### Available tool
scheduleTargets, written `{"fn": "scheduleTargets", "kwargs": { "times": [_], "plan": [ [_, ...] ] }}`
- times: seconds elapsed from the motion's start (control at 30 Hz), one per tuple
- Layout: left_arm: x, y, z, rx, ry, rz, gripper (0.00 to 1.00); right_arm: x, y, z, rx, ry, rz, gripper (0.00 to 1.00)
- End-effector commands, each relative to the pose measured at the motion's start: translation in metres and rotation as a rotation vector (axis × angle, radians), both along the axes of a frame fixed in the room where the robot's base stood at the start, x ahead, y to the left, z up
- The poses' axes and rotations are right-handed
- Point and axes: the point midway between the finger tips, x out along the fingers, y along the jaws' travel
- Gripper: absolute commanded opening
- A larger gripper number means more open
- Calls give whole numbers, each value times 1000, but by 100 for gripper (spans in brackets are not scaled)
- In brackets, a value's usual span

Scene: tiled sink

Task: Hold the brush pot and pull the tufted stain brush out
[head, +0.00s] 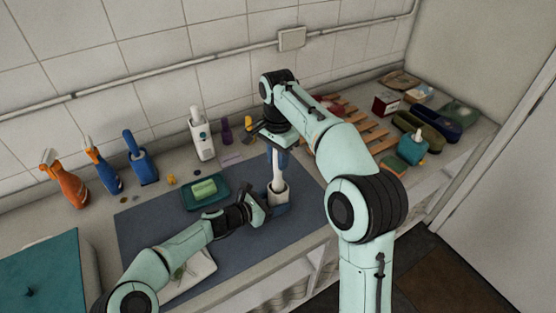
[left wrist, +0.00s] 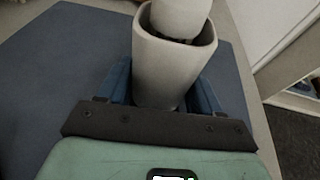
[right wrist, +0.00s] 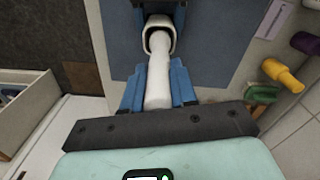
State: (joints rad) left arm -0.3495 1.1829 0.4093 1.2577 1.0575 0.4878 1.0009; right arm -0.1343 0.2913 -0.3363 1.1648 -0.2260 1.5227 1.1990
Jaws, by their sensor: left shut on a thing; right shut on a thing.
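The pale brush pot (head: 279,191) stands upright near the front right of the blue-grey mat. My left gripper (head: 268,205) is shut on it from the left; its blue fingers flank the pot (left wrist: 168,72) in the left wrist view. The white stain brush (head: 276,168) stands upright with its lower end inside the pot's mouth. My right gripper (head: 277,149) is above the pot, shut on the brush handle (right wrist: 157,86). The pot mouth (right wrist: 160,24) shows beyond the handle. The tuft is hidden inside the pot.
A green sponge in a teal dish (head: 205,191) lies left of the pot. Spray bottles (head: 64,180) and a white bottle (head: 201,135) stand along the wall. A wooden rack (head: 370,136) and a teal dispenser (head: 411,148) are at the right. The mat (head: 150,233) has bare room.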

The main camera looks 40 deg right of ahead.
Motion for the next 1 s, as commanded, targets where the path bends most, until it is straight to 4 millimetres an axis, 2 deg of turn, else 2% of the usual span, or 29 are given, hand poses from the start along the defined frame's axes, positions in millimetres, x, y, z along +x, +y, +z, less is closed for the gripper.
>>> {"fn": "scheduleTargets", "kwargs": {
  "times": [0.43,1.0],
  "plan": [
    [0,0,0,0,0,0,35,0,0,17,0,-1,1,0],
    [0,0,0,0,0,0,35,0,0,18,0,0,0,0]
  ]
}}
